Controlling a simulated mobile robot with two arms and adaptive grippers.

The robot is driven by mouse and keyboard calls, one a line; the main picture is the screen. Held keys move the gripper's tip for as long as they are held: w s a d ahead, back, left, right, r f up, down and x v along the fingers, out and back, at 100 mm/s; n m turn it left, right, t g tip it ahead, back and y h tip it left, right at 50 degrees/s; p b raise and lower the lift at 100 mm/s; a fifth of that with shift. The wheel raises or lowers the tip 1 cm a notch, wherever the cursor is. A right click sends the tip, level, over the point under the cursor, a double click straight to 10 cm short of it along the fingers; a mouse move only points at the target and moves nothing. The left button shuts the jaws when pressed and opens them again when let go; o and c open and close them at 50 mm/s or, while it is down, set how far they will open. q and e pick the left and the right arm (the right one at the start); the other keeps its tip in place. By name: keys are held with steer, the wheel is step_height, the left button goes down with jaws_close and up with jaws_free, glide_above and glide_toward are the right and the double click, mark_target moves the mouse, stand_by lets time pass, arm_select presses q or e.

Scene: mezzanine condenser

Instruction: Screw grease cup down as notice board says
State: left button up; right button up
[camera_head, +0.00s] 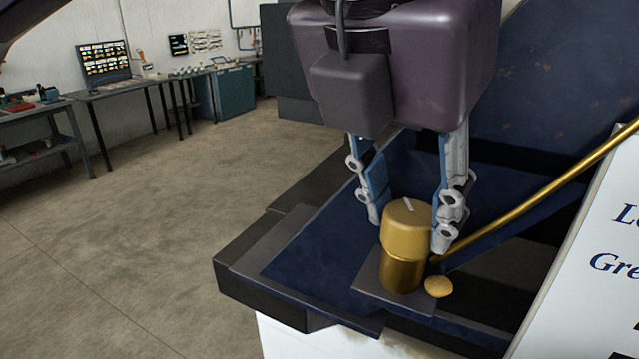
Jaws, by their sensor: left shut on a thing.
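The brass grease cup (402,270) stands upright on a small dark plate (372,285). Its rounded cap has a pale mark on top. My left gripper (408,228) reaches down from above and is shut on the cap, one finger on each side. A white notice board (590,270) is at the right edge, tilted and cut off by the frame. Only the starts of large blue words show, "Lo" and "Gre", with dark marks lower down. My right gripper is not in view.
A brass pipe (540,195) slopes from the upper right to near the cup's base. A small yellowish lump (438,286) sits beside the base. A dark blue trough (310,250) surrounds the plate. Workbenches (125,88) stand far back left; the floor between is clear.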

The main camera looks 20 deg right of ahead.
arm_select(q)
steer(key=m+g+p, duration=0.1)
steer(key=m, duration=0.3)
steer(key=shift+w+r+m+g+h+p, duration=0.2)
steer(key=shift+m+g+h+p, duration=0.1)
steer(key=shift+m+g+p, duration=0.1)
steer(key=m+g+p, duration=0.1)
steer(key=m+p, duration=0.1)
steer(key=m, duration=0.1)
steer(key=shift+w+m+g+p, duration=0.1)
steer(key=shift+m+g+p, duration=0.65)
steer(key=shift+m, duration=0.65)
steer(key=shift+f+m, duration=0.1)
steer(key=shift+m, duration=0.2)
steer(key=o, duration=1.2)
steer(key=shift+c, duration=0.2)
steer(key=v, duration=0.8)
steer(key=shift+d, duration=0.15)
